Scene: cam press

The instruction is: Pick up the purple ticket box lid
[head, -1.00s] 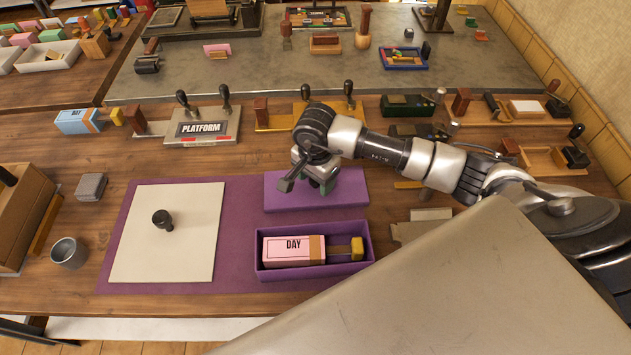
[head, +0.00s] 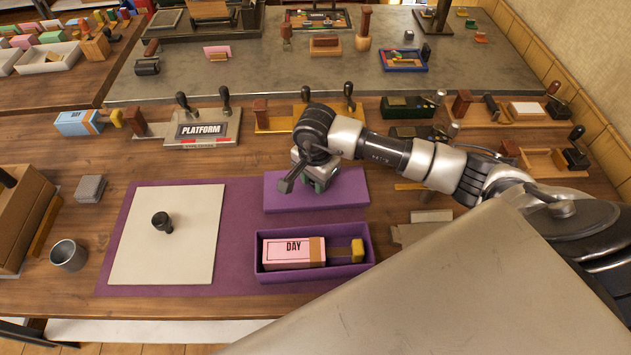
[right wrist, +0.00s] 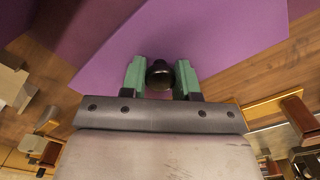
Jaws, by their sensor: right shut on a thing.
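The purple ticket box lid (head: 345,193) lies at the back right of the purple mat, behind the open purple box (head: 263,273). The box holds a pink DAY ticket block (head: 291,254) with a yellow-ended piece. My right gripper (head: 316,185) is over the lid's middle, with its fingers low at the lid. In the right wrist view the green fingers (right wrist: 160,75) are shut on the lid's dark round knob (right wrist: 160,74), and the purple lid (right wrist: 225,42) spreads around it. Whether the lid touches the mat is hidden. My left gripper is not in view.
A pale board (head: 195,255) with a black knob (head: 161,221) lies on the mat's (head: 118,272) left. A metal cup (head: 68,254) and a grey block (head: 90,188) stand further left. A PLATFORM stamp holder (head: 204,128) and several other holders line the back.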

